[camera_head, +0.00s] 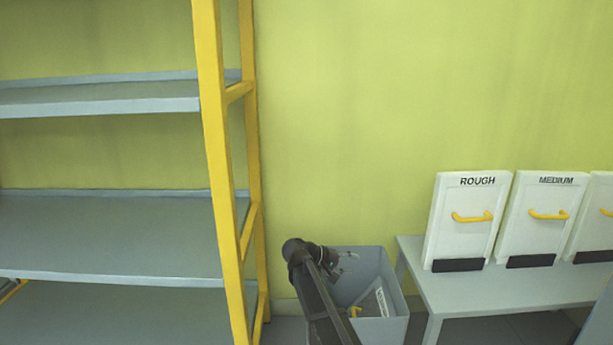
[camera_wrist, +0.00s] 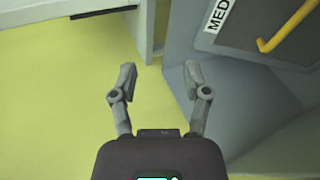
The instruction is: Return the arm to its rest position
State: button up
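My arm reaches from the bottom of the head view up to a grey bin (camera_head: 383,325). Beside the right finger is the bin wall (camera_wrist: 190,40), and in the bin lies a panel marked "MED" (camera_wrist: 285,22) with a yellow handle. The panel also shows inside the bin in the head view (camera_head: 378,300).
A grey shelf rack with yellow posts (camera_head: 215,150) stands at the left. A low grey table (camera_head: 480,290) at the right carries white panels marked "ROUGH" (camera_head: 465,200) and "MEDIUM" (camera_head: 540,215), and a third cut off by the edge. The green-yellow wall (camera_head: 350,120) above the bin is bare.

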jog(key=s+d+r+m+g+y+p, duration=0.1)
jog(key=s+m+y+p, duration=0.1)
jog(key=s+y+p, duration=0.8)
jog(key=s+d+r+m+g+y+p, duration=0.1)
jog(key=s+d+r+g+y+p, duration=0.15)
jog(key=s, duration=1.25)
notch_tip(320, 180, up, 36)
jog(key=p, duration=3.7)
jog(key=shift+a+t+p, duration=0.3)
jog(key=shift+t, duration=0.05)
jog(key=shift+y, duration=0.25)
